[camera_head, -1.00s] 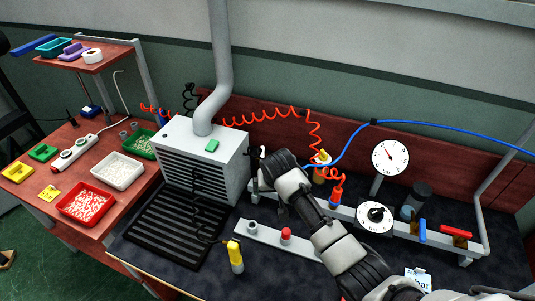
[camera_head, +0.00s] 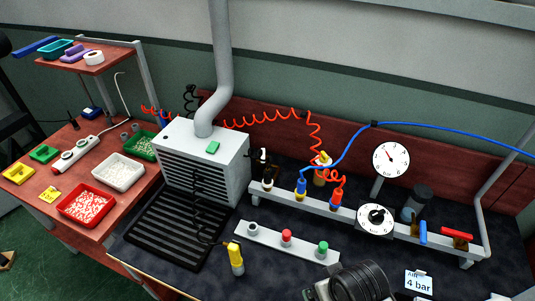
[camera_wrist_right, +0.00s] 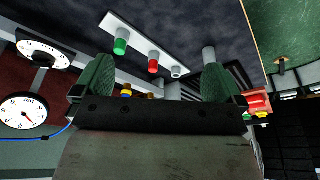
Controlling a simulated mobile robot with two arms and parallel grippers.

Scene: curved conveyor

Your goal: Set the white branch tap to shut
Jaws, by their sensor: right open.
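A small fitting with a white base and dark body (camera_head: 265,172) stands at the left end of the grey manifold rail (camera_head: 385,229). A small white part shows at its top, and I cannot tell how its tap is set. A blue fitting (camera_head: 301,186) and an orange-red fitting (camera_head: 336,192) stand to its right with hoses. My right arm shows at the bottom of the head view, in front of the rail and apart from it. My right gripper (camera_wrist_right: 157,72) is open and empty in the wrist view. My left gripper is out of view.
A strip (camera_head: 266,239) with grey, red and green knobs lies before the rail. A yellow-topped tool (camera_head: 235,257) stands left of it. A dial gauge (camera_head: 391,160), a black knob dial (camera_head: 376,218), blue handle (camera_head: 423,232) and red handle (camera_head: 456,234) are rightward.

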